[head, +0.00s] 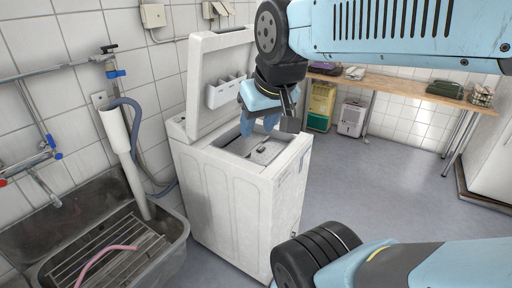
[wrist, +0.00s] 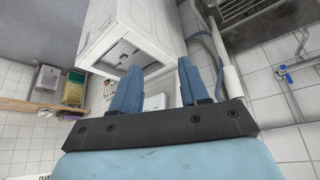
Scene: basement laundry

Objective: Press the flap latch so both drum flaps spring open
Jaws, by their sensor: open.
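The white top-loading washing machine (head: 235,200) stands against the tiled wall with its lid (head: 216,75) raised. Inside its top opening lie the grey metal drum flaps (head: 270,154), which look shut. A small dark latch (head: 262,149) shows on them, partly near my gripper's outline. My gripper (head: 260,127) is open and empty, above the back left part of the opening, apart from the flaps as far as I can tell. In the wrist view my blue fingers (wrist: 158,70) are spread, and the machine's opening with the latch (wrist: 124,53) lies beyond them, upper left.
The raised lid with a white dispenser tray (head: 225,92) stands close behind my gripper. A grey sink (head: 110,245) with a pink hose and a white drain pipe (head: 122,155) are at left. A wooden bench (head: 390,86) is at the back. The floor on the right is clear.

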